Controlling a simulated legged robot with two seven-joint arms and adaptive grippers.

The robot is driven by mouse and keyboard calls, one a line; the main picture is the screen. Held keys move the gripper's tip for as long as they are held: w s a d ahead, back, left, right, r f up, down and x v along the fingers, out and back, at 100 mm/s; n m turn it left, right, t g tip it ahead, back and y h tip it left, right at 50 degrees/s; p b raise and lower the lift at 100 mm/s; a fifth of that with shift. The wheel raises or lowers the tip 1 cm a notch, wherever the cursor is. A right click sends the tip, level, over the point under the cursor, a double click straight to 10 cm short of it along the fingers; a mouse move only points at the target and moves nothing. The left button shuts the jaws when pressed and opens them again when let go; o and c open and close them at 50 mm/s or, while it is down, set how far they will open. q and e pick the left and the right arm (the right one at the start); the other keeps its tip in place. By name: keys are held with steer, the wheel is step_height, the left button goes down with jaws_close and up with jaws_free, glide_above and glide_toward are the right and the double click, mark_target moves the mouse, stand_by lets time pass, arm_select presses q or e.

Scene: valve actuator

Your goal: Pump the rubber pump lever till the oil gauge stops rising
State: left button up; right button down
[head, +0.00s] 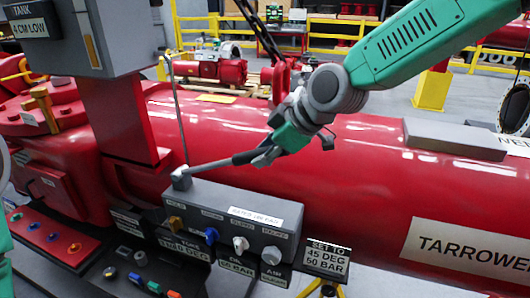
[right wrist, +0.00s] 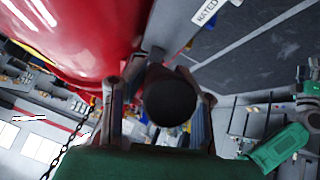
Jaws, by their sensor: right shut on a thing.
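The pump lever (head: 215,165) is a grey rod with a dark rubber grip, rising slightly to the right from a pivot block (head: 181,178) on top of the grey control box. My right gripper (head: 264,156) is shut around the lever's grip end. In the right wrist view the round dark end of the grip (right wrist: 170,100) sits between the fingers of my right gripper (right wrist: 165,105). My left gripper is not in view.
The grey control box (head: 235,213) carries several knobs and labels. A large red cylinder (head: 370,170) lies behind it, with a grey tank box (head: 85,35) at upper left. A thin upright rod (head: 177,110) stands by the pivot. A dark chain hangs behind my gripper.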

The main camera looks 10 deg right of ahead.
steer(key=c, duration=1.4)
jaws_free()
steer(key=shift+w+r, duration=0.15)
steer(key=shift+c, duration=0.2)
steer(key=shift+o, duration=0.7)
steer(key=shift+a, duration=0.15)
steer(key=v, duration=1.1)
steer(key=shift+d, duration=0.3)
steer(key=shift+r, duration=0.1)
